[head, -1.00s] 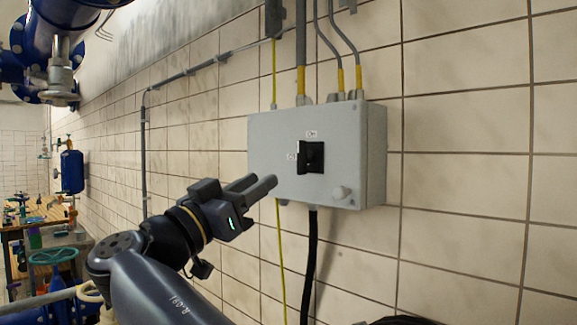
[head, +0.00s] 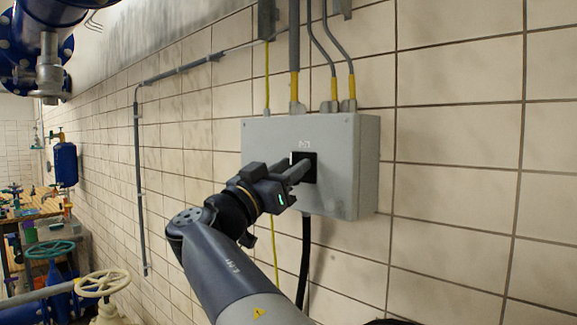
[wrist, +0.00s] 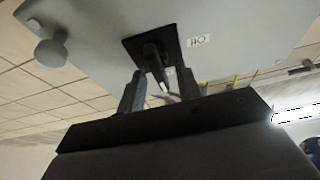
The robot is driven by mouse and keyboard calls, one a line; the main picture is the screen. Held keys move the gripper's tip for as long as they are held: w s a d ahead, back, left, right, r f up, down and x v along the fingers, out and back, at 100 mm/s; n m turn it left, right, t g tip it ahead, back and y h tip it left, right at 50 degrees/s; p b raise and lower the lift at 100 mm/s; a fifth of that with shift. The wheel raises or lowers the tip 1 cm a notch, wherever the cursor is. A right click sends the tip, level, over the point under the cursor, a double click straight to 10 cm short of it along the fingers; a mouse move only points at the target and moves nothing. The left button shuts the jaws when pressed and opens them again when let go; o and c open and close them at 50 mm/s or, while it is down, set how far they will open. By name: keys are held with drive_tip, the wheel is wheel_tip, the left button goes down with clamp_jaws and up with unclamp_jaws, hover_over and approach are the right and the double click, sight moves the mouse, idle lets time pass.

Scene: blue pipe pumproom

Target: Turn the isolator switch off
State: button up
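The isolator switch is a black square plate (head: 311,176) with a black rotary handle (wrist: 153,58), on the front of a grey wall box (head: 335,190). In the wrist view, the handle stands out from the plate and has a pale mark near its end. My gripper (wrist: 158,80) is open, with one finger on each side of the handle. A gap shows between handle and fingers, and I cannot tell whether either touches. In the head view, my gripper (head: 302,168) points at the plate and hides the handle. A label reading "On" (wrist: 199,41) is beside the plate.
Conduits (head: 294,60) enter the box top, and a black cable (head: 304,262) hangs below. A cream handwheel (head: 102,284) and a blue tank (head: 65,164) are at the left. The tiled wall right of the box is clear.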

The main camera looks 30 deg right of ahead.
drive_tip(key=shift+c, duration=0.4)
clamp_jaws()
